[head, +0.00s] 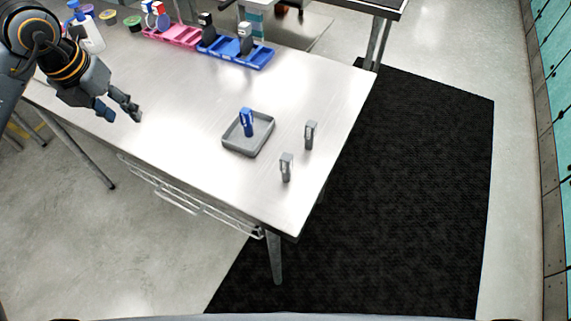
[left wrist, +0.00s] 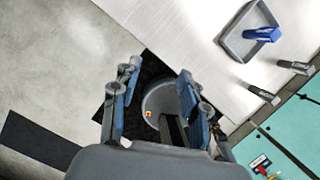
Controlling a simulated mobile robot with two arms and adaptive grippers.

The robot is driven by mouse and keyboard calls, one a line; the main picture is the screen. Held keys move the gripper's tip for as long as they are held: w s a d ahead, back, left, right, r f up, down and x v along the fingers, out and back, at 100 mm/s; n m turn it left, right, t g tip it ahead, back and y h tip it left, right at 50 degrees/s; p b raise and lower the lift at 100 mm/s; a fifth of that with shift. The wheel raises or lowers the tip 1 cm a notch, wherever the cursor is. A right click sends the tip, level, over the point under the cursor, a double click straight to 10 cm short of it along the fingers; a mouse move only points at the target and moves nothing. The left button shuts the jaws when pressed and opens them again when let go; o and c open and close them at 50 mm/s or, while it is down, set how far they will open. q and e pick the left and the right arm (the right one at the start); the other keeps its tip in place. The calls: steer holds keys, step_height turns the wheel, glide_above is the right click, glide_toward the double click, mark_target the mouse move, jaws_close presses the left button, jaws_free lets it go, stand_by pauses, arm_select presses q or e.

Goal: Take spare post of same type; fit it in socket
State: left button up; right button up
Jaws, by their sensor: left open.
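A blue post (head: 246,122) stands in a shallow grey tray (head: 233,148) on the table; it also shows in the left wrist view (left wrist: 262,34). Two grey posts stand on the bare table right of the tray, one farther back (head: 310,134) and one nearer the front (head: 287,167). Both show in the left wrist view, (left wrist: 295,66) and (left wrist: 263,94). My left gripper (head: 122,112) is open and empty above the table's left part, well apart from the tray; its fingers show in the left wrist view (left wrist: 157,85). My right gripper is in neither view.
A pink rack (head: 172,39) and a blue rack (head: 237,57) with upright pieces stand at the table's back. Bottles (head: 90,38) and small round tubs (head: 133,23) are at the back left. The table (head: 190,100) is clear between my left gripper and the tray.

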arm_select(q)
steer(key=shift+a+r, duration=0.1)
steer(key=shift+a, duration=0.2)
